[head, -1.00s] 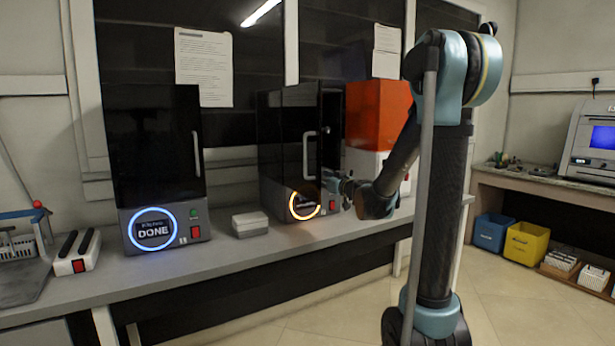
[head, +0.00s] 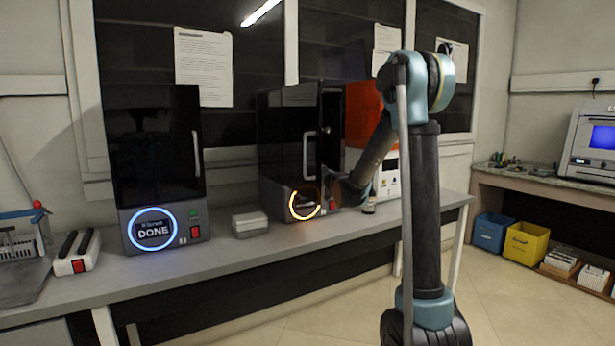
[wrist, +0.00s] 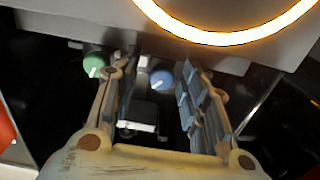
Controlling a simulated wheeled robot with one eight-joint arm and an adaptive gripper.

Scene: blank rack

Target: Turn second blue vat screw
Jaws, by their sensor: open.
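A blue screw knob (wrist: 161,78) with a white mark shows in the wrist view, below the glowing orange ring (wrist: 230,38). My gripper (wrist: 152,68) is open, with one finger on each side of the blue knob; I cannot tell whether either touches it. A green knob (wrist: 95,64) with a white mark lies outside the left finger. In the head view, my arm reaches to the right side of the second dark machine (head: 285,150), which has an orange-lit ring (head: 304,205). My gripper and the knobs are hidden there.
A similar machine (head: 155,155) with a blue ring reading DONE stands at left. A small white box (head: 250,222) sits between the machines on the grey bench (head: 225,258). A small bottle (head: 369,205) and an orange-topped unit (head: 362,115) are near my arm.

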